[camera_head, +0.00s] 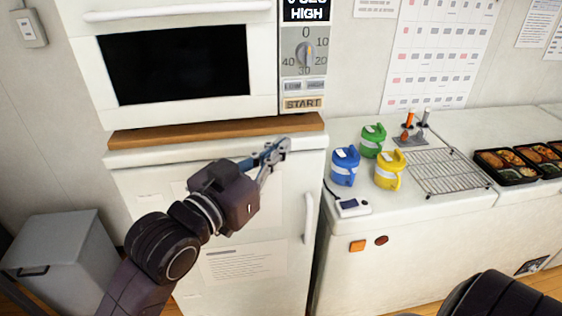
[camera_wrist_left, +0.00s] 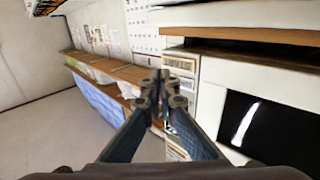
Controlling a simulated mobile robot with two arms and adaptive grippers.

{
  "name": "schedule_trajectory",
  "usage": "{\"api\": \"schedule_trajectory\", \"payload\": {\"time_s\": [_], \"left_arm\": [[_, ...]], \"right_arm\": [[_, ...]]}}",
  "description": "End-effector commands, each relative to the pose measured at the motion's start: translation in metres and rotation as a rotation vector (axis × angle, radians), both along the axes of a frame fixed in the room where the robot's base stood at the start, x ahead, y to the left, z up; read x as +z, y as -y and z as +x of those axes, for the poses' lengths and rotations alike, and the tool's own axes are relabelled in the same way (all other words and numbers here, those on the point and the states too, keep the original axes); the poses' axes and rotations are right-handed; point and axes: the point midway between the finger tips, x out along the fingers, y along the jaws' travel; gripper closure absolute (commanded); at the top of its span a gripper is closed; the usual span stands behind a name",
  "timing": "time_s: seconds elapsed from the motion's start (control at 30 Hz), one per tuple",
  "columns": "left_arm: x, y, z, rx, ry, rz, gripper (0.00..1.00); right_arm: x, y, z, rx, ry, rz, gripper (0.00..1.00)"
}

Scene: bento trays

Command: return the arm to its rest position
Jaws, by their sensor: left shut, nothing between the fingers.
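My left arm comes in from the lower left of the head view. Its gripper (camera_head: 274,152) is in front of the wooden board under the microwave, near the top right of the white fridge (camera_head: 218,205). It is shut and empty. In the left wrist view the two fingers of the left gripper (camera_wrist_left: 162,82) meet at the tips with nothing between them. A dark rounded part of my other arm shows at the bottom right of the head view, but its gripper is not in view.
The microwave (camera_head: 185,62) stands on the wooden board (camera_head: 215,130) above the fridge. Blue (camera_head: 344,167), green (camera_head: 373,141) and yellow (camera_head: 390,170) containers stand on the right counter with a wire rack (camera_head: 445,172) and bento trays (camera_head: 507,166). A grey bin (camera_head: 70,255) stands at the lower left.

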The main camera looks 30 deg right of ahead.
Motion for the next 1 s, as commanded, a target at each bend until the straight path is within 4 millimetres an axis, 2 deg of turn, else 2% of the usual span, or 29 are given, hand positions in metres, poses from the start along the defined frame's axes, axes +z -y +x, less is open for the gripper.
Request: {"api": "schedule_trajectory", "payload": {"time_s": [0.1,0.3,0.5,0.6,0.67,0.77,0.9,0.97,1.0], "left_arm": [[-0.002,-0.006,-0.014,0.000,-0.001,-0.001,1.00],[-0.001,-0.011,-0.024,0.001,-0.001,0.000,1.00],[-0.001,-0.012,-0.025,0.003,-0.004,0.001,1.00],[-0.013,-0.015,-0.012,0.027,-0.023,0.007,1.00],[-0.029,-0.020,0.005,0.062,-0.053,0.015,1.00],[-0.075,-0.035,0.045,0.148,-0.121,0.038,1.00],[-0.159,-0.068,0.095,0.280,-0.233,0.086,1.00],[-0.195,-0.084,0.109,0.330,-0.274,0.110,1.00],[-0.219,-0.094,0.117,0.360,-0.302,0.128,1.00]], "right_arm": [[-0.005,0.001,-0.002,0.000,-0.003,-0.001,1.00],[-0.008,0.001,-0.019,0.000,-0.024,-0.002,1.00],[-0.008,0.001,-0.022,0.000,-0.030,-0.002,1.00],[-0.008,0.001,-0.022,0.000,-0.029,-0.002,1.00],[-0.008,0.001,-0.021,0.000,-0.028,-0.002,1.00],[-0.008,0.001,-0.020,0.001,-0.027,-0.002,1.00],[-0.008,0.001,-0.017,0.001,-0.023,-0.002,1.00],[-0.008,0.001,-0.016,0.001,-0.021,-0.002,1.00],[-0.008,0.000,-0.015,0.001,-0.020,-0.001,1.00]]}}
